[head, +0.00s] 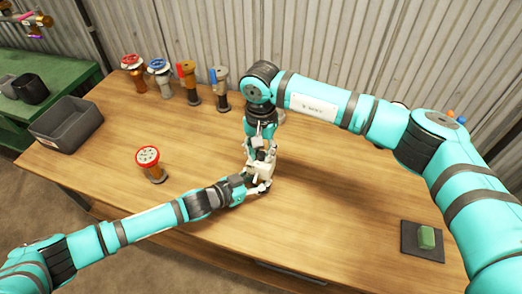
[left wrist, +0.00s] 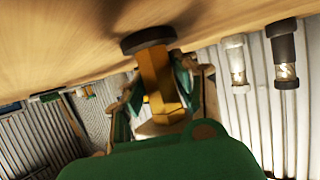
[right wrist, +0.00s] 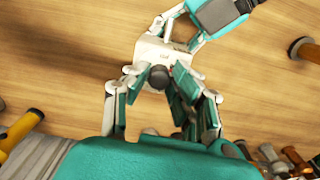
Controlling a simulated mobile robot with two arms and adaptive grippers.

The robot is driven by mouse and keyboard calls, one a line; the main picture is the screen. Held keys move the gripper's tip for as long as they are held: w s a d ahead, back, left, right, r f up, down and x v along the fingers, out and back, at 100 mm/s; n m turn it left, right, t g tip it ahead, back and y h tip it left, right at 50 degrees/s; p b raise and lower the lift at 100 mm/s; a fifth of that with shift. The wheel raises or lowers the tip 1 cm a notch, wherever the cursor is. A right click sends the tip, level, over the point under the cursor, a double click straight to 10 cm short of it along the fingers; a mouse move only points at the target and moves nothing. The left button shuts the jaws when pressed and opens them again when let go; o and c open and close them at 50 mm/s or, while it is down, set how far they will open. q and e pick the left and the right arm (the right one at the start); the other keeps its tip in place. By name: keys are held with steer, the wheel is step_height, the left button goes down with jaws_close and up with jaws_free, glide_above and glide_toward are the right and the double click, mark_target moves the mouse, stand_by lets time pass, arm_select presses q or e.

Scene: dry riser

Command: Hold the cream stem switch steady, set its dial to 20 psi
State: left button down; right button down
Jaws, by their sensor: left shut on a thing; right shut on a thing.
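The cream stem switch (head: 262,170) stands upright near the middle of the table, mostly covered by my two grippers. In the left wrist view its brass hexagonal stem (left wrist: 158,80) and dark round foot (left wrist: 148,39) show. My left gripper (head: 254,188) is shut on the stem from the front left. In the right wrist view I look down on the cream head (right wrist: 150,50) and its dark dial knob (right wrist: 159,76). My right gripper (head: 263,154) comes from above and is shut on the dial. The dial's scale and setting are not readable.
A valve with a red-rimmed top (head: 149,157) stands on the left of the table. Several other valves (head: 159,68) line the back. A grey bin (head: 66,124) is at the left edge. A green block (head: 427,237) lies on a dark pad at the right.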

mark_target(261, 154)
arm_select(q)
steer(key=shift+a+f, duration=0.1)
arm_select(e)
steer(key=m, duration=0.5)
steer(key=shift+w+m, duration=0.1)
steer(key=shift+m, duration=1.8)
steer(key=c, duration=1.1)
jaws_free()
step_height(261, 154, up, 12)
